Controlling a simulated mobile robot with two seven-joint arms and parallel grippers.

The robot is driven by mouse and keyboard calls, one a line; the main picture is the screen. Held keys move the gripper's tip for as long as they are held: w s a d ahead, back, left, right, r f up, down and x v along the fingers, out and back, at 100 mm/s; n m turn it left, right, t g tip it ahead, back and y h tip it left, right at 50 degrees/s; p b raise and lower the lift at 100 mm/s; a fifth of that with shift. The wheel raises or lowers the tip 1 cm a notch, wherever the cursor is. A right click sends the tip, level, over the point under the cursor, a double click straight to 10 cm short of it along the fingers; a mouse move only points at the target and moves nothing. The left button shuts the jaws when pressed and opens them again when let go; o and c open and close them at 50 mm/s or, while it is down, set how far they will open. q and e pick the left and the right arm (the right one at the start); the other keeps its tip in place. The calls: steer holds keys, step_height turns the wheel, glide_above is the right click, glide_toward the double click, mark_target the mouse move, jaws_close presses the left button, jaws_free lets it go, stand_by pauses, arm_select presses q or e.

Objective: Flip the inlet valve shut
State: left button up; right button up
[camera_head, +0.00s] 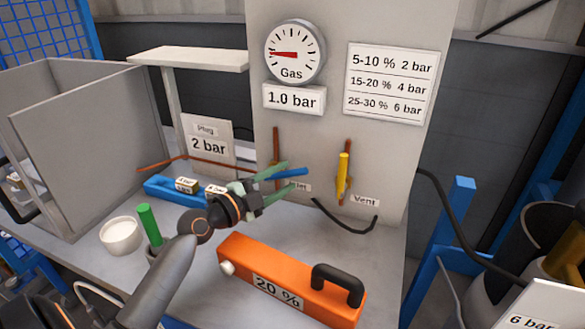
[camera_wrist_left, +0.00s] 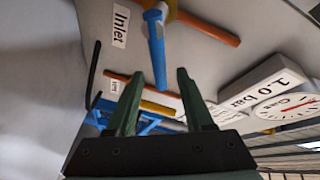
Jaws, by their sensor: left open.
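The inlet valve's blue handle (camera_head: 291,173) is on the upright panel and lies roughly crosswise to its vertical copper pipe (camera_head: 276,145). In the left wrist view the blue handle (camera_wrist_left: 156,45) reaches down between my finger tips, with the Inlet label (camera_wrist_left: 120,25) to its left. My left gripper (camera_head: 297,177) is open, its green fingers on either side of the handle's free end. In the left wrist view the gripper (camera_wrist_left: 157,74) shows gaps between the handle and both fingers. The gripper partly hides the Inlet label in the head view. My right gripper is not in view.
The yellow vent handle (camera_head: 343,175) stands upright close to the right. The gas gauge (camera_head: 295,52) is above, over a 1.0 bar sign (camera_head: 294,99). An orange 20 % block (camera_head: 300,285), a green peg (camera_head: 149,225) and a white cup (camera_head: 121,235) stand on the bench.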

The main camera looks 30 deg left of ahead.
mark_target(290, 175)
arm_select(q)
steer(key=shift+p+x, duration=0.3)
steer(key=shift+x, duration=1.45)
jaws_close()
